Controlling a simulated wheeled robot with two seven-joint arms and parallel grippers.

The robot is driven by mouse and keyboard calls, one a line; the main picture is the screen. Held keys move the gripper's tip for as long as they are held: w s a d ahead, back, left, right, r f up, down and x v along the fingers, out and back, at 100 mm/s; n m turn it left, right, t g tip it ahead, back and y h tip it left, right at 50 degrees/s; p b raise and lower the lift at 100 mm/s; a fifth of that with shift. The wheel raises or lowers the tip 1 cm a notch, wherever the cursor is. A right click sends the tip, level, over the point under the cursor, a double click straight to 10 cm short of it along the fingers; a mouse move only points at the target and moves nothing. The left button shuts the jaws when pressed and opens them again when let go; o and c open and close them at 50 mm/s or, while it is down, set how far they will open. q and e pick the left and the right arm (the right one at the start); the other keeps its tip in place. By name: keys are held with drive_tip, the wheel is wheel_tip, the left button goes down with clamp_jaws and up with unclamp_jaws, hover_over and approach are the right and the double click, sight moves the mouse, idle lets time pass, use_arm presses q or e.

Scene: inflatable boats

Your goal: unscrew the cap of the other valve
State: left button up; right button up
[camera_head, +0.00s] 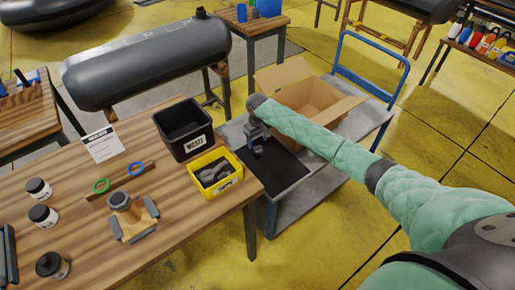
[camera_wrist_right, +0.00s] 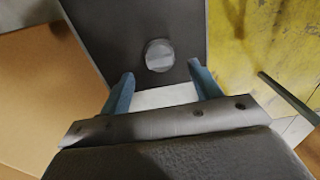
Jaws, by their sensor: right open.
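My right gripper (camera_head: 257,144) is over the dark mat (camera_head: 284,172) on the cart. In the wrist view the right gripper (camera_wrist_right: 162,75) is open, with nothing between its two blue fingers. A round grey cap (camera_wrist_right: 159,55) with a raised bar across it shows on the dark surface just beyond the fingertips, apart from them. I cannot tell whether a valve is under it. On the wooden table, a grey valve fitting (camera_head: 120,202) stands on a tan base with grey clamps. The black tube has a dark valve (camera_head: 201,12) on top. My left gripper is not in view.
An open cardboard box (camera_head: 308,98) stands on the cart (camera_head: 270,213) behind the mat. A black waste bin (camera_head: 183,128) and a yellow bin (camera_head: 216,172) with grey parts stand at the table's right edge. Green (camera_head: 101,186) and blue (camera_head: 136,168) rings and several jars are on the table.

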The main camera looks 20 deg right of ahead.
sight(258, 147)
drive_tip(key=shift+f, duration=0.65)
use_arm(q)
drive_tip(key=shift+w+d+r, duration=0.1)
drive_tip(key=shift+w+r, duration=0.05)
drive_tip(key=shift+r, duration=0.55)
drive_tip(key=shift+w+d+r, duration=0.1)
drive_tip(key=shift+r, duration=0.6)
use_arm(e)
drive_tip(key=shift+f, duration=1.55)
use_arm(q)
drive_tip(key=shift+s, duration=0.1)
use_arm(e)
drive_tip(key=shift+c, duration=0.2)
drive_tip(key=c, duration=1)
drive_tip(key=shift+o, duration=0.2)
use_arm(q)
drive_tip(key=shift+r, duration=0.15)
use_arm(e)
drive_tip(key=shift+f, duration=0.1)
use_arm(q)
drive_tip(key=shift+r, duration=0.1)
